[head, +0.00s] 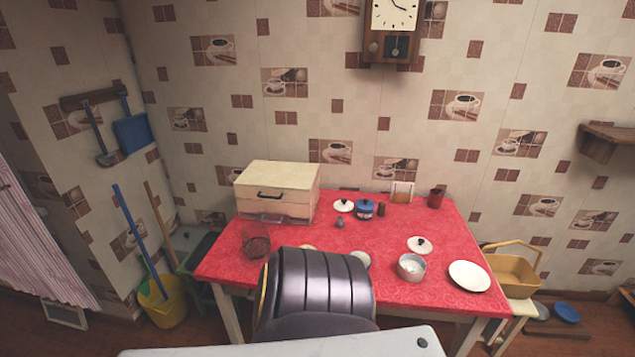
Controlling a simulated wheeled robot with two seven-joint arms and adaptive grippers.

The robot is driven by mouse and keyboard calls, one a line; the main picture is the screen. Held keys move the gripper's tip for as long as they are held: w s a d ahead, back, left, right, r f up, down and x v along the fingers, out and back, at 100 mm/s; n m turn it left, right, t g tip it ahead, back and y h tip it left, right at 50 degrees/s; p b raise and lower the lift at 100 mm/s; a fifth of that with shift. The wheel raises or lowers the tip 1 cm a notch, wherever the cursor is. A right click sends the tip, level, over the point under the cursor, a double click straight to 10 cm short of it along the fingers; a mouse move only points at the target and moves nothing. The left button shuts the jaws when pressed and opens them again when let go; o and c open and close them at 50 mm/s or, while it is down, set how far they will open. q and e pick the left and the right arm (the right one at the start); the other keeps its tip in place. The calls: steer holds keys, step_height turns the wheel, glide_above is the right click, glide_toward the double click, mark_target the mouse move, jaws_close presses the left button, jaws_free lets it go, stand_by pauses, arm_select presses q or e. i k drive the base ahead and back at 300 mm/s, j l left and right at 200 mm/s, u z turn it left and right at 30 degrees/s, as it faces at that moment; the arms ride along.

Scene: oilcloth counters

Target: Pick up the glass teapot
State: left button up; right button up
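A see-through glass vessel (256,244) with something brown in it stands at the left of the red-covered table (310,239), in front of a cream box. It may be the glass teapot, but it is too small and faint for me to make out a spout or handle. Neither of my grippers shows in the head view, so I cannot tell what they hold.
The cream box (277,193) stands at the table's back left. A blue pot (365,209), grey pot (411,267) and white plate (469,276) are on the table. A dark ribbed chair-like shape (320,283) blocks the front middle. A yellow bucket (163,304) stands left.

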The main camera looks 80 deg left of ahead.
mark_target(257, 248)
steer(key=k+l+u, duration=0.2)
steer(key=u, duration=2.3)
